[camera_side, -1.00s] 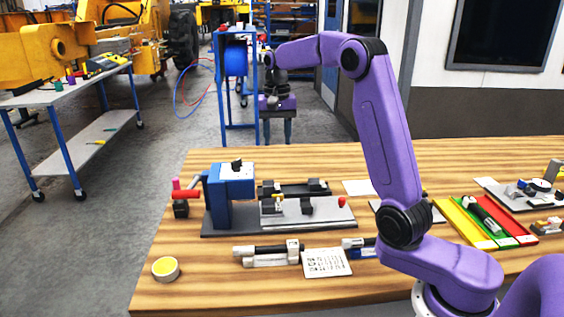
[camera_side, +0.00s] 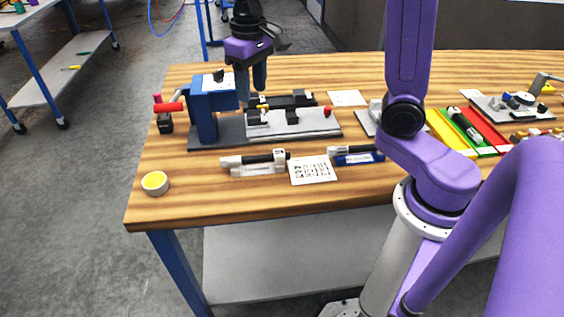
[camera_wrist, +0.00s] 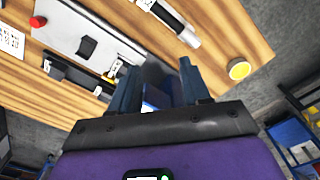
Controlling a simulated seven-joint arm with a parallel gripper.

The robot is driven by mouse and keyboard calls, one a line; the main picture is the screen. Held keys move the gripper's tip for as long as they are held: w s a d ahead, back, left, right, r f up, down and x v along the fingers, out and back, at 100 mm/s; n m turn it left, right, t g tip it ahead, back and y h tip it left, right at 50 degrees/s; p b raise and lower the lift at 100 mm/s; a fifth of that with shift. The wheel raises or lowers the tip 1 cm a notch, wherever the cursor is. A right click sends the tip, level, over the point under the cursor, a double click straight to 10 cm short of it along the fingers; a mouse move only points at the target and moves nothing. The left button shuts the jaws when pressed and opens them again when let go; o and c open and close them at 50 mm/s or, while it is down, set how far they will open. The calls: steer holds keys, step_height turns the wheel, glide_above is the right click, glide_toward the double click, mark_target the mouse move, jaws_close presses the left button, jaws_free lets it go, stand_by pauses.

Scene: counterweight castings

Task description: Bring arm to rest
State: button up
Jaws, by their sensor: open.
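My gripper (camera_side: 252,94) hangs fingers-down over the blue-and-grey clamping fixture (camera_side: 290,122) on the wooden table. It is open. In the wrist view, my gripper (camera_wrist: 157,80) shows its two dark fingers apart, with a blue surface visible between them and nothing held. In the side view the fingers overlap the fixture's blue block (camera_side: 207,112) and dark rail; I cannot tell whether they touch it. A small yellow piece (camera_wrist: 116,68) shows beside one finger in the wrist view.
Coloured trays (camera_side: 475,130) stand to the right. A red-handled part (camera_side: 168,107) projects left of the fixture.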

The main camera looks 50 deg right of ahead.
steer(key=s+f+n, duration=0.2)
steer(key=s+n, duration=0.4)
steer(key=s, duration=0.6)
steer(key=s+f+n, duration=0.3)
steer(key=s+n, duration=0.2)
steer(key=s, duration=0.8)
steer(key=shift+s+d+f+n, duration=0.15)
steer(key=shift+d+f+n, duration=0.1)
steer(key=shift+n, duration=0.15)
